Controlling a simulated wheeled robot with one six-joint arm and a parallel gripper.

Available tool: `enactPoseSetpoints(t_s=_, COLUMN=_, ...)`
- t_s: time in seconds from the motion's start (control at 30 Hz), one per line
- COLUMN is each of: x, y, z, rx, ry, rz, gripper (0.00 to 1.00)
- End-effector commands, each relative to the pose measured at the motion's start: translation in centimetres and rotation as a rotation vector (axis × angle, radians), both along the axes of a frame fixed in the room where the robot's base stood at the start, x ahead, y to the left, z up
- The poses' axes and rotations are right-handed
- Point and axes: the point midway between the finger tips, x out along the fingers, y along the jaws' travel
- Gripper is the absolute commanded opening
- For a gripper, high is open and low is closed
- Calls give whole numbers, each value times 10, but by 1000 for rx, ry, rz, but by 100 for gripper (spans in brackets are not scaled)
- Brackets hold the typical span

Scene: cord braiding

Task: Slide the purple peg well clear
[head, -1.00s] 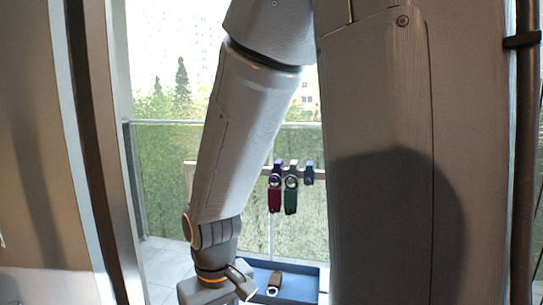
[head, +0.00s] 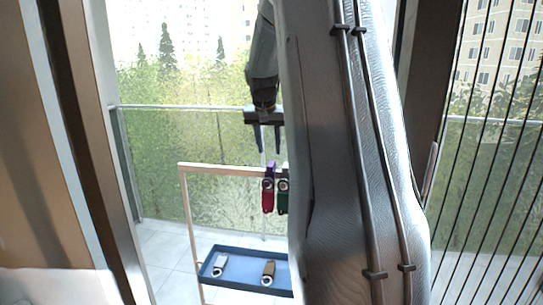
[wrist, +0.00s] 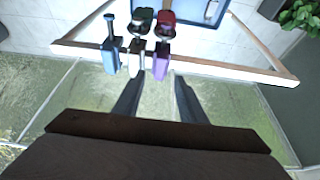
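The purple peg (head: 269,169) sits on the wooden rail (head: 222,170), with a dark red tag (head: 267,200) hanging by a ring below it. In the wrist view the purple peg (wrist: 161,62) stands beside a white peg (wrist: 136,56), and a blue peg (wrist: 111,57) is farther left. A green tag (wrist: 142,21) hangs at the white peg. My gripper (head: 267,152) is open and empty, pointing down just above the purple peg. In the wrist view its two fingers (wrist: 157,82) are spread, with the purple peg between their lines, beyond the tips.
A blue tray (head: 240,252) stands below the rail and holds a pale tag (head: 220,263) and a brown tag (head: 268,271). A leafy plant (wrist: 300,16) shows in the wrist view's corner. The rail is bare on the purple peg's outer side.

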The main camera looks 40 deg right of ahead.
Motion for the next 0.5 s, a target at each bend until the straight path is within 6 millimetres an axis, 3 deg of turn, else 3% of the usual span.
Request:
enactPoseSetpoints(t_s=0.3, x=10, y=-13, z=-43, rx=2, ry=4, rz=1, gripper=38)
enactPoseSetpoints(t_s=0.5, x=16, y=-18, z=-62, rx=1, ry=2, rz=2, gripper=38)
